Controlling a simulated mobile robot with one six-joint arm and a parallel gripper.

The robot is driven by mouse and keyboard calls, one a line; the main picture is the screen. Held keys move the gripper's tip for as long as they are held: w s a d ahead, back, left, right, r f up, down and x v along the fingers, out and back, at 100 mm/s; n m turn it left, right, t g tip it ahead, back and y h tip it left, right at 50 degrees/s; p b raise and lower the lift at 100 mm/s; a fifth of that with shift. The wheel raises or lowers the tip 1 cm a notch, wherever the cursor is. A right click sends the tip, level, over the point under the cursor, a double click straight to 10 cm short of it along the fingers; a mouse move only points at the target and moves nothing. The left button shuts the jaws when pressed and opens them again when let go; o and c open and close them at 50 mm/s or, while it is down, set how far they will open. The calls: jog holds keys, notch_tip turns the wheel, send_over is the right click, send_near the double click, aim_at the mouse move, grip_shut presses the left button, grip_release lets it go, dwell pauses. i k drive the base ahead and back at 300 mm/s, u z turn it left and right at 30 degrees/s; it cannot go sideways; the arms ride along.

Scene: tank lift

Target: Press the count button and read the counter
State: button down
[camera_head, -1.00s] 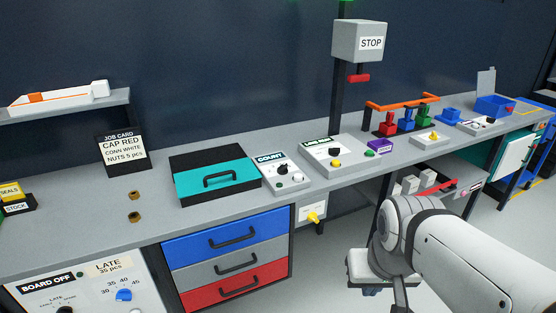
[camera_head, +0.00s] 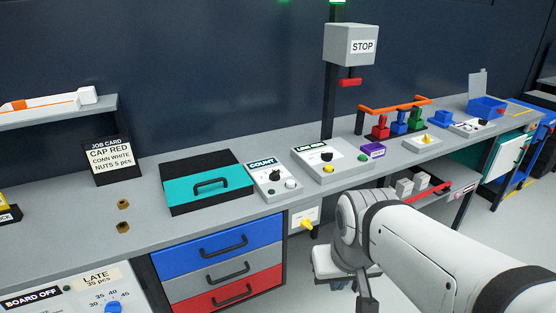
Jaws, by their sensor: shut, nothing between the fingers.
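The count unit, a pale grey sloped box (camera_head: 283,194) labelled COUNT, stands near the front edge of the bench, right of a teal-lidded case. On its face are a black round part (camera_head: 275,175), a white round part (camera_head: 290,182) and a small dark green part (camera_head: 271,191). I cannot tell which one is the count button. No counter reading is legible. My white arm reaches in from the lower right, in front of the bench and well apart from the count unit.
The teal-lidded case (camera_head: 190,193) sits left of the count unit. Right of it is a larger panel (camera_head: 340,172) with a black knob and yellow button. A grey STOP box (camera_head: 350,46) hangs on a post behind. Drawers (camera_head: 222,272) are below. The bench front left is mostly clear.

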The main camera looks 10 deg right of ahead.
aim_at(290, 182)
jog(key=i, duration=0.85)
jog(key=u, duration=0.05)
